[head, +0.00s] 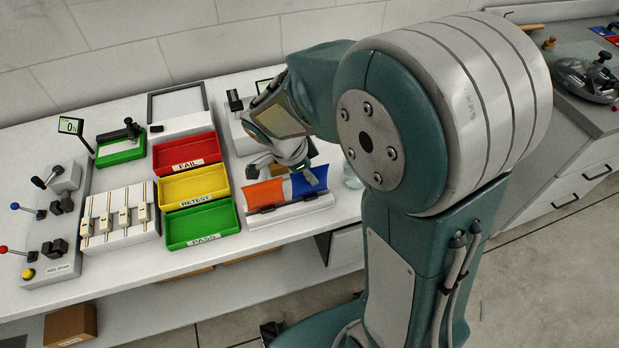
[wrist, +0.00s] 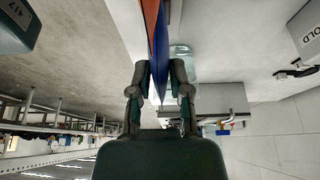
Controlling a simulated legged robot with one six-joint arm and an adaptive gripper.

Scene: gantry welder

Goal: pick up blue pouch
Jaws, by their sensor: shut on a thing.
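The blue pouch (head: 312,184) stands in the right part of a white holder (head: 290,211) in the head view, beside an orange pouch (head: 264,194). My gripper (head: 303,172) is at its upper edge, partly hidden by my own wrist. In the wrist view the blue pouch (wrist: 160,62) is seen edge-on between the two fingers of my gripper (wrist: 160,78), which is shut on it. The orange pouch (wrist: 150,14) shows just beyond it. I cannot tell whether the blue pouch is clear of the holder.
Red FAIL (head: 186,152), yellow RETEST (head: 195,187) and green PASS (head: 201,226) trays stand left of the holder. A clear jar (head: 351,177) is close at its right. A lever panel (head: 50,225) and a slotted white fixture (head: 118,218) are farther left. My arm hides much of the right side.

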